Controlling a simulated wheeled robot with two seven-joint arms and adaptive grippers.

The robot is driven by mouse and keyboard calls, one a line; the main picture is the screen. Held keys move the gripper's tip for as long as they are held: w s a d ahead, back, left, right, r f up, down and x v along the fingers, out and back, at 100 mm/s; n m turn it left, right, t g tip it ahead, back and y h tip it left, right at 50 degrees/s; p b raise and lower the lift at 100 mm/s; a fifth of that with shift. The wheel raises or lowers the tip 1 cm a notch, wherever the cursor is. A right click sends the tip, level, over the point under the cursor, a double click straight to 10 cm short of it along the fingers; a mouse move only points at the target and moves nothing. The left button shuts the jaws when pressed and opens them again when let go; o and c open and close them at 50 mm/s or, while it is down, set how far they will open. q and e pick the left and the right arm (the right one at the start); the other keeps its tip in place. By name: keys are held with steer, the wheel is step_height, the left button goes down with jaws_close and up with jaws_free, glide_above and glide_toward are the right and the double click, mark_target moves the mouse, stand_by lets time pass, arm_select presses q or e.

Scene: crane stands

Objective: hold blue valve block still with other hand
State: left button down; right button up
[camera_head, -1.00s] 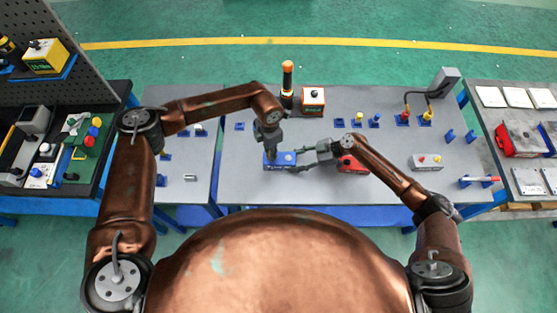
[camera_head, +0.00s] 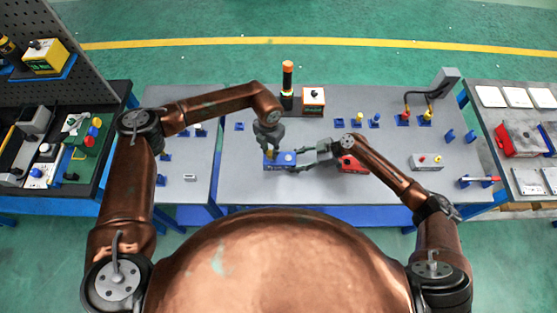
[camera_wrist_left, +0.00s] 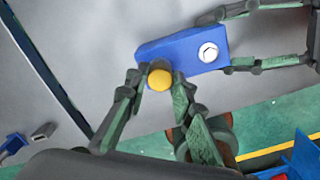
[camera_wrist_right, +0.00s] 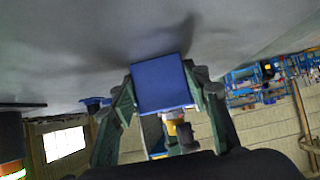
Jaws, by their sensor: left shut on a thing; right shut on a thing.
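The blue valve block (camera_head: 283,166) lies on the grey table in front of me; in the left wrist view it is a blue block (camera_wrist_left: 190,52) with a white round knob (camera_wrist_left: 208,52) and a yellow knob (camera_wrist_left: 160,79). My left gripper (camera_head: 270,152) comes from above, its fingers shut on the yellow knob at the block's left end. My right gripper (camera_head: 300,162) reaches in from the right, its fingers shut on the block's sides. In the right wrist view the block's blue end face (camera_wrist_right: 162,85) sits between the right fingers (camera_wrist_right: 165,95).
A red box (camera_head: 350,164) lies beside the right gripper.

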arm_select(q)
steer(key=shift+r, duration=0.1)
steer(key=n, duration=0.4)
steer(key=shift+r, duration=2)
arm_select(e)
steer(key=o, duration=1.5)
steer(key=shift+c, duration=0.2)
steer(key=v, duration=0.7)
steer(key=shift+d+r, duration=0.15)
steer(key=shift+d, duration=0.05)
